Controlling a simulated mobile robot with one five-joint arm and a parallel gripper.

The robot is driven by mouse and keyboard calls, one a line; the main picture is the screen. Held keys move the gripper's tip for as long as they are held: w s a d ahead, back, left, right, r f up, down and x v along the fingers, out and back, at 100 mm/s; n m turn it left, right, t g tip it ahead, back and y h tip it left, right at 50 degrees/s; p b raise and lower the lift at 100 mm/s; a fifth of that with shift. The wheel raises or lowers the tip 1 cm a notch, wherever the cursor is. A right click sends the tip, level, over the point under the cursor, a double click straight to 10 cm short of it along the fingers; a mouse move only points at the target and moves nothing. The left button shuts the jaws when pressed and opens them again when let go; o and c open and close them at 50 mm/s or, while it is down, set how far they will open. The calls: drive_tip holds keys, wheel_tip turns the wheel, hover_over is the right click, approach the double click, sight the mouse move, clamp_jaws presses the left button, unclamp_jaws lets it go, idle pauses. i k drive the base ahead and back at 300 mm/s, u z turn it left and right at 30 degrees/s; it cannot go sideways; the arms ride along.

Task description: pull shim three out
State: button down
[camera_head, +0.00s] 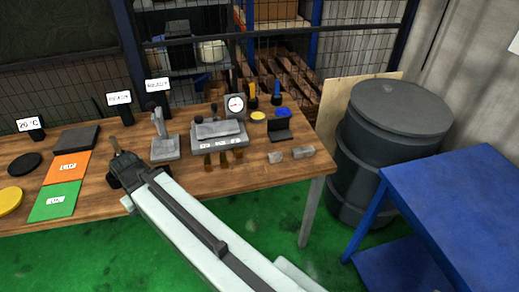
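A grey block fixture (218,133) stands on the wooden table, with small white labels along its front face. Several brown strips stick out below the labels towards the table's front edge: a left one (207,160), a middle one (222,158) and a right one (238,153). They look like the shims; the label text is too small to read, so I cannot tell which is three. My gripper (115,144) is over the table, well left of the fixture and apart from it. Its fingers are too small and dark to show whether they are open.
A grey stand (164,140) is between my gripper and the fixture. A dial gauge (236,105) is behind the fixture. Grey blocks (303,152) lie to its right. Orange (66,168) and green (55,201) mats lie left. A dark barrel (365,165) and blue table (450,200) stand right.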

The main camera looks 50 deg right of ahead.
sight(238, 152)
drive_tip(key=k, duration=0.55)
drive_tip(key=u, duration=0.1)
drive_tip(key=i, duration=1.4)
drive_tip(key=z, duration=0.05)
